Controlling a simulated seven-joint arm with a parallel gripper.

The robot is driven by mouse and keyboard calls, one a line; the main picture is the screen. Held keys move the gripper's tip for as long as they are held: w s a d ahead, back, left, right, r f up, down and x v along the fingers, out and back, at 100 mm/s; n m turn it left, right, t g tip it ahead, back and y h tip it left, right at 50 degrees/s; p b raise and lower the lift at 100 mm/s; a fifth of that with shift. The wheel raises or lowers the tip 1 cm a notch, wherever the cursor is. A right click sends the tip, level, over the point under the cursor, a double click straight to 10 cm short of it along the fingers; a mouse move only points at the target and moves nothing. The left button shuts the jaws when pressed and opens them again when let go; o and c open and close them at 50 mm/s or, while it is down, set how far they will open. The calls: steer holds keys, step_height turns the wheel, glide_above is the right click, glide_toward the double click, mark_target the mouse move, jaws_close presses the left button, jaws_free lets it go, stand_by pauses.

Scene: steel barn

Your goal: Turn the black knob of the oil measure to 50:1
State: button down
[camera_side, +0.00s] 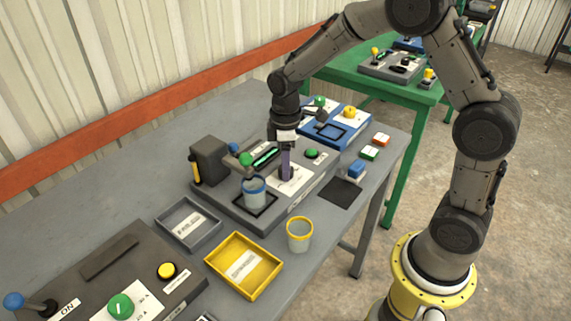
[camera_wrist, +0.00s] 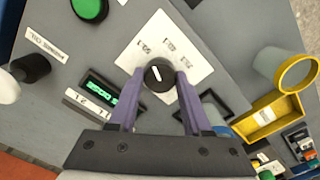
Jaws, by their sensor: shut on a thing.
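The black knob (camera_wrist: 158,75) sits on a white dial card (camera_wrist: 168,42) with small printed ratio labels, too blurred to read surely. A short white mark shows on the knob's top; I cannot tell which label it points to. My gripper (camera_wrist: 161,76) has its purple fingers closed on the knob, one on each side. In the side view my gripper (camera_side: 286,174) points straight down at the card on the grey oil measure (camera_side: 235,212), and its fingers hide the knob. The measure's green-lit display (camera_wrist: 103,90) and green button (camera_wrist: 90,8) are close by.
A yellow tray (camera_side: 244,265), grey tray (camera_side: 187,223) and yellow-rimmed cup (camera_side: 300,235) stand in front. A blue panel (camera_side: 335,128) is behind. The bench's left rear is clear.

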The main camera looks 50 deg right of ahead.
steer(key=shift+r+n, duration=0.1)
steer(key=shift+n, duration=0.8)
steer(key=shift+c, duration=1.7)
jaws_free()
step_height(320, 180, up, 14)
